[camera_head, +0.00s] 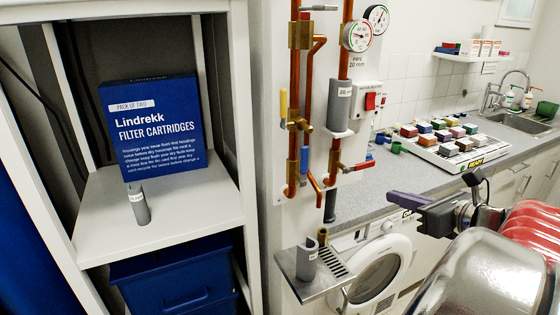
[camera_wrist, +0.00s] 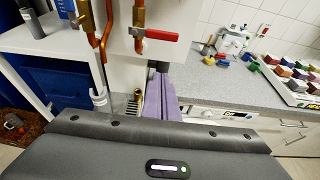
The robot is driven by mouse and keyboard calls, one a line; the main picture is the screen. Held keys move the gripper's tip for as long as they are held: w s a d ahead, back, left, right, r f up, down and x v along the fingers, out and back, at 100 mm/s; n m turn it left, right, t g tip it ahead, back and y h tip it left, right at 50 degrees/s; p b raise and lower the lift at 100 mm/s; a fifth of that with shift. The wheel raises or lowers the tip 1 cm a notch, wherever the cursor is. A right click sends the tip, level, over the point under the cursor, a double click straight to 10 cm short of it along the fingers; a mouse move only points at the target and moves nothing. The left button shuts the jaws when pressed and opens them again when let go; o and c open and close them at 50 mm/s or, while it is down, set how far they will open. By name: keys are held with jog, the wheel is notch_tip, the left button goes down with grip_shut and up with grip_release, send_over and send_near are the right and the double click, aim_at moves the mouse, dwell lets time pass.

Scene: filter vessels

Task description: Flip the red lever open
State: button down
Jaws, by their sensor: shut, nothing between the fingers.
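The red lever (camera_head: 362,165) sits on a brass valve low on the right copper pipe. It sticks out sideways to the right, nearly level, across the pipe. In the wrist view the red lever (camera_wrist: 155,35) is above and beyond my fingertips. My gripper (camera_head: 393,197) is shut and empty, its purple fingers pointing left toward the pipe panel. It is below and to the right of the lever, apart from it. In the wrist view my gripper (camera_wrist: 161,78) shows its fingers together, below the valve.
A yellow lever (camera_head: 283,105) and a blue lever (camera_head: 304,160) are on the left pipe. A grey filter vessel (camera_head: 306,262) stands on a small drain shelf below. The counter (camera_head: 405,174) with a tray of coloured blocks (camera_head: 448,160) lies right. A washing machine is beneath.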

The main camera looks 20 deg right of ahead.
aim_at(360, 167)
jog(key=w, duration=0.9)
jog(key=shift+w+a+r, duration=0.15)
jog(key=shift+r, duration=0.2)
dwell(0.3)
